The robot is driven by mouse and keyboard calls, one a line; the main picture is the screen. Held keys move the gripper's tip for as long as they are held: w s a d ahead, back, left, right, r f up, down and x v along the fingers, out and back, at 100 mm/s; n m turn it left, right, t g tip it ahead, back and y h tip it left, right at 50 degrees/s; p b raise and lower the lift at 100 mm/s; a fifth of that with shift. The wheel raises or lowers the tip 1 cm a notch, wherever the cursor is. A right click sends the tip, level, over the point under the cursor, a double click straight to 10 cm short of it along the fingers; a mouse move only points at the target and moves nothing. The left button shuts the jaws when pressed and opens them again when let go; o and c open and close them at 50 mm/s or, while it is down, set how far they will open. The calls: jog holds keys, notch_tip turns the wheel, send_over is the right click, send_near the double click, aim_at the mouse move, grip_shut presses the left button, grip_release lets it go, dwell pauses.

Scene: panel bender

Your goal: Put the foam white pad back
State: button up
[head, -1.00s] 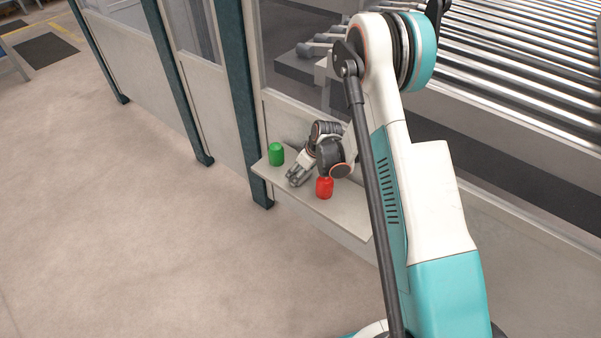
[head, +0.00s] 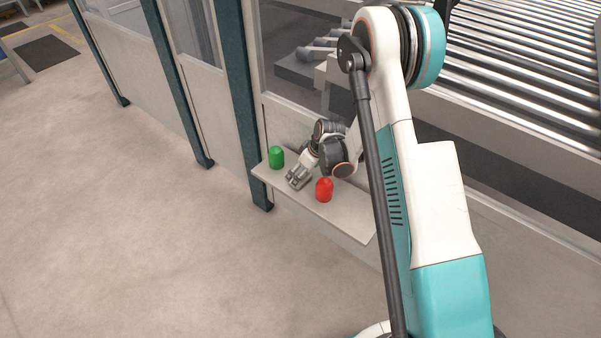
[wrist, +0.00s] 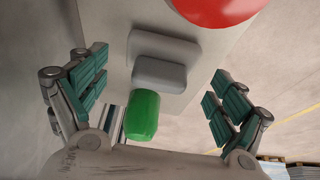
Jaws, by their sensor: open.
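My gripper (head: 298,181) is open over the small shelf, between the green and red objects. In the wrist view its teal-padded fingers (wrist: 158,66) stand wide apart at left and right. Between them is a pale grey-white block with two stepped parts, which looks like the foam white pad (wrist: 164,45). Neither finger visibly touches it, and I cannot tell whether it lies on the shelf or how far below the fingers it is. In the head view I cannot make the pad out; my gripper covers that spot.
A green rounded cylinder (head: 276,157) stands left of my gripper and a red one (head: 324,190) right of it, both close. The narrow shelf (head: 345,220) is bare toward its right end. A dark post (head: 240,100) and machine panel stand behind it. The floor in front is clear.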

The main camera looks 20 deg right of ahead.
jog(key=s+r+m+h+p, duration=0.1)
jog(key=s+r, duration=0.4)
jog(key=r, duration=0.6)
jog(key=s+r+m+t+p, duration=0.1)
jog(key=s+r, duration=0.4)
jog(key=r, duration=0.5)
jog(key=s+r+m+h+p, duration=0.15)
jog(key=s+r, duration=0.25)
jog(key=r, duration=0.7)
jog(key=s+r+m+t, duration=0.1)
jog(key=s+r+m, duration=0.1)
jog(key=s, duration=0.7)
jog(key=s+r+m+t, duration=0.1)
jog(key=s+r, duration=0.3)
jog(key=s, duration=0.6)
jog(key=shift+a+r+m+b, duration=0.3)
jog(key=shift+a+m+b, duration=0.05)
